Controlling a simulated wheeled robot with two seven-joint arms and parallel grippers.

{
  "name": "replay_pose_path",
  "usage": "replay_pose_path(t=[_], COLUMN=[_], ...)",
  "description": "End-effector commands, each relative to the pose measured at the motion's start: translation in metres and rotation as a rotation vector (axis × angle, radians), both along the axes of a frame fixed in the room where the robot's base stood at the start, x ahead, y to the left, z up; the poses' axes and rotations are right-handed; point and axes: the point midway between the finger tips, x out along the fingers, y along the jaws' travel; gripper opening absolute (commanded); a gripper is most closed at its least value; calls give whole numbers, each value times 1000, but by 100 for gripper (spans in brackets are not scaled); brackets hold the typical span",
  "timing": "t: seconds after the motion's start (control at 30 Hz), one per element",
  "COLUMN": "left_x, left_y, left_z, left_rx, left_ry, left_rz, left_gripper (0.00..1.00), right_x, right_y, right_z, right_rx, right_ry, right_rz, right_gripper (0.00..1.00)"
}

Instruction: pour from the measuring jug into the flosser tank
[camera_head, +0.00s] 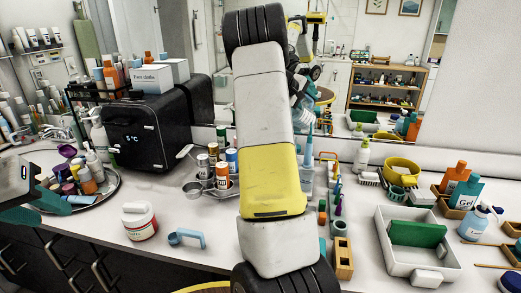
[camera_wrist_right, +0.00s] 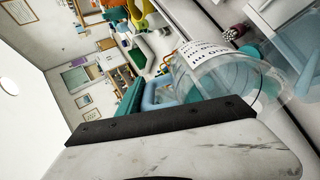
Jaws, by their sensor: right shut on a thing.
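The measuring jug (camera_wrist_right: 208,70) is clear with a white printed scale and a pale blue handle (camera_wrist_right: 160,94). It is close to my right wrist camera. My right gripper (camera_wrist_right: 143,98) is shut on the jug, at its handle; dark and teal gripper parts hide some of it. A clear, bluish vessel (camera_wrist_right: 292,48), perhaps the flosser tank, shows beyond the jug in the right wrist view. I cannot tell whether they touch.
A round tray of bottles (camera_head: 103,192), a red-and-white tub (camera_head: 139,221) and a blue scoop (camera_head: 186,238) stand left of my right arm. A black box-shaped appliance (camera_head: 150,132) is behind. A white tray (camera_head: 392,262) and several bottles stand right. Some front counter is clear.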

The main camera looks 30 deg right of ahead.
Motion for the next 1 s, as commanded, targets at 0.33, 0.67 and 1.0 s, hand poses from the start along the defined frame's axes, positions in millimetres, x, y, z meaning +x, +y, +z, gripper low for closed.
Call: replay_pose_path(t=[0.33, 0.67, 1.0], left_x=[0, 0, 0], left_y=[0, 0, 0], left_z=[0, 0, 0], left_rx=[0, 0, 0], left_ry=[0, 0, 0], left_rz=[0, 0, 0], left_gripper=[36, 36, 36], right_x=[-1, 0, 0], right_y=[-1, -10, -11], right_z=[0, -6, -7], right_rx=[4, 195, 225], right_ry=[0, 32, 40], right_rz=[-2, -6, -4], right_gripper=[0, 0, 0])
